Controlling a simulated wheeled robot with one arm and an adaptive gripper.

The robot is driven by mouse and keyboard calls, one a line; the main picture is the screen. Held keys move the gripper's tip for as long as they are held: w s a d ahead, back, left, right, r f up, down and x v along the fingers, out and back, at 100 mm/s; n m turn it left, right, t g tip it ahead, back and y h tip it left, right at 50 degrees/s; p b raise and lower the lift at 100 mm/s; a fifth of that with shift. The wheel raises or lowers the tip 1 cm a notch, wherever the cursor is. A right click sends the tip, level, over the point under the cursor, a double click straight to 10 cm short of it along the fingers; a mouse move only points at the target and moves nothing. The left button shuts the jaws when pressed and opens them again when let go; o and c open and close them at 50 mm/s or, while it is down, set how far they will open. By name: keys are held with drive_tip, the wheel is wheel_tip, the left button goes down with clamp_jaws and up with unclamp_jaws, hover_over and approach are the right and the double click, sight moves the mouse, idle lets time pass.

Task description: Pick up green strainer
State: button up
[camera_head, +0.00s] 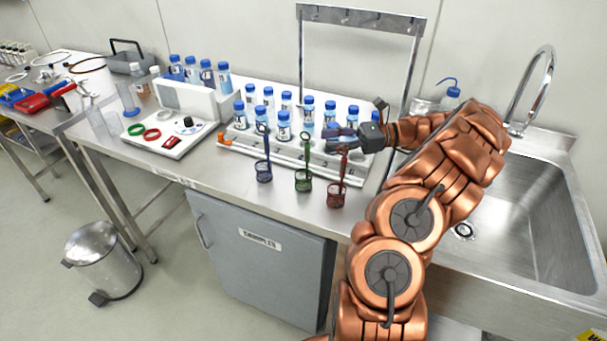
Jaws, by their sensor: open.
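The green strainer (303,181) stands upright on the steel counter near its front edge, its thin handle rising from a small mesh cup. A blue strainer (264,170) stands to its left and a red strainer (336,193) to its right. My gripper (332,137) is open, its dark fingers pointing left above the counter behind the strainers. In the picture it lies above and right of the green strainer's handle. I cannot tell whether the fingers touch anything. My copper-coloured arm reaches in from the lower right.
Several blue-capped bottles (283,127) stand on a white rack (245,139) behind the strainers, below a metal hook frame (301,50). A white device (170,131) is to the left. A sink (520,215) with a tall faucet (541,75) is at right. The front counter left of the strainers is clear.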

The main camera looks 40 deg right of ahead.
sight(307, 161)
drive_tip(key=f, duration=0.1)
drive_tip(key=d+f+b, duration=0.1)
drive_tip(key=f, duration=0.1)
drive_tip(key=shift+d+m+t, duration=0.2)
drive_tip(key=shift+m+t, duration=0.1)
drive_tip(key=shift+t, duration=0.1)
drive_tip(key=shift+x, duration=0.95)
drive_tip(key=shift+p+x, duration=0.85)
drive_tip(key=shift+x, duration=2.05)
drive_tip(key=shift+s+a+f, duration=0.1)
drive_tip(key=shift+s+f, duration=0.05)
drive_tip(key=shift+c, duration=0.3)
clamp_jaws()
